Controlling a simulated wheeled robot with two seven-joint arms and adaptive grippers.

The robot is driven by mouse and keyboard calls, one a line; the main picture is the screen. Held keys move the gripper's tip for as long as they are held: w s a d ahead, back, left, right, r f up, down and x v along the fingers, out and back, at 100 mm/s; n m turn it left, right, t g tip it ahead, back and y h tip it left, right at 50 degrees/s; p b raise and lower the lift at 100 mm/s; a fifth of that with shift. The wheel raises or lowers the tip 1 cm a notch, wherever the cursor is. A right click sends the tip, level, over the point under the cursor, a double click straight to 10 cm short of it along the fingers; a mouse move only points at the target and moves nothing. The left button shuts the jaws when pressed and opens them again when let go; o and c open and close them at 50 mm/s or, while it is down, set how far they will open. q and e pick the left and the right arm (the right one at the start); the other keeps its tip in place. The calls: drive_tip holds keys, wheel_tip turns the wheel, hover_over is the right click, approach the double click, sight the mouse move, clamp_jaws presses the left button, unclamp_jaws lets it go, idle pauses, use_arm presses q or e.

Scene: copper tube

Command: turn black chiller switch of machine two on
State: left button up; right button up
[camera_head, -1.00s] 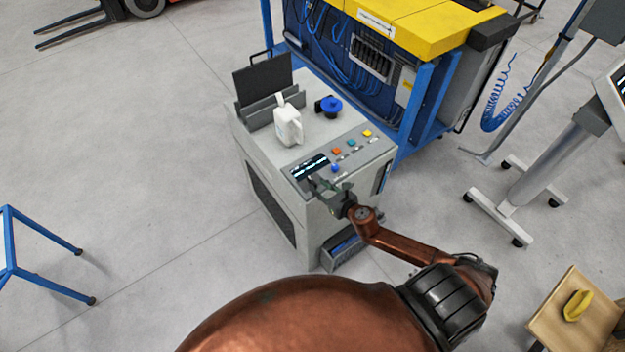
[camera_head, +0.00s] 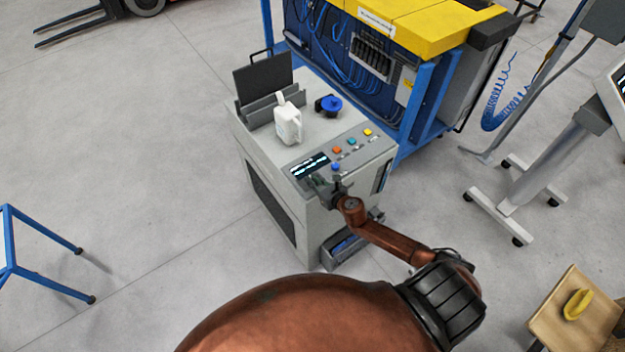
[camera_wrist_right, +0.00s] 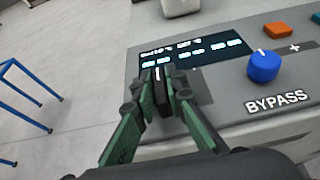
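Machine two appears to be the grey cabinet (camera_head: 318,222) with a sloped control panel. The black chiller switch (camera_wrist_right: 158,76), a small knob with a white mark, is just below the lit display (camera_wrist_right: 195,52) in the right wrist view. My right gripper (camera_head: 327,182) is at the panel's front left corner. In the wrist view its fingertips (camera_wrist_right: 162,92) are on both sides of the black switch and look closed on it. The fingers hide most of the switch and its label. My left gripper is out of view.
A blue knob (camera_wrist_right: 264,66) marked BYPASS is right of the fingers. A white jug (camera_head: 288,126) and a blue-topped item (camera_head: 330,105) stand on the cabinet. A blue-framed machine (camera_head: 425,95) stands behind.

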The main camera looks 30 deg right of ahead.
clamp_jaws()
drive_tip(key=m+h+p, duration=0.2)
drive_tip(key=p, duration=0.1)
drive_tip(key=shift+a+r+h, duration=0.1)
drive_tip(key=shift+r+h, duration=0.1)
drive_tip(key=shift+h, duration=0.2)
drive_tip(key=m+h+p, duration=0.2)
drive_tip(key=m+h, duration=0.1)
drive_tip(key=shift+g, duration=0.4)
drive_tip(key=m+g+h, duration=0.1)
drive_tip(key=m+h, duration=0.1)
drive_tip(key=shift+f+m+g+h+p, duration=0.15)
drive_tip(key=shift+m+g+h+p, duration=0.15)
drive_tip(key=shift+m+h, duration=0.1)
drive_tip(key=shift+m+g+h+b, duration=0.5)
drive_tip(key=shift+m+g+h, duration=1.1)
drive_tip(key=shift+m, duration=0.4)
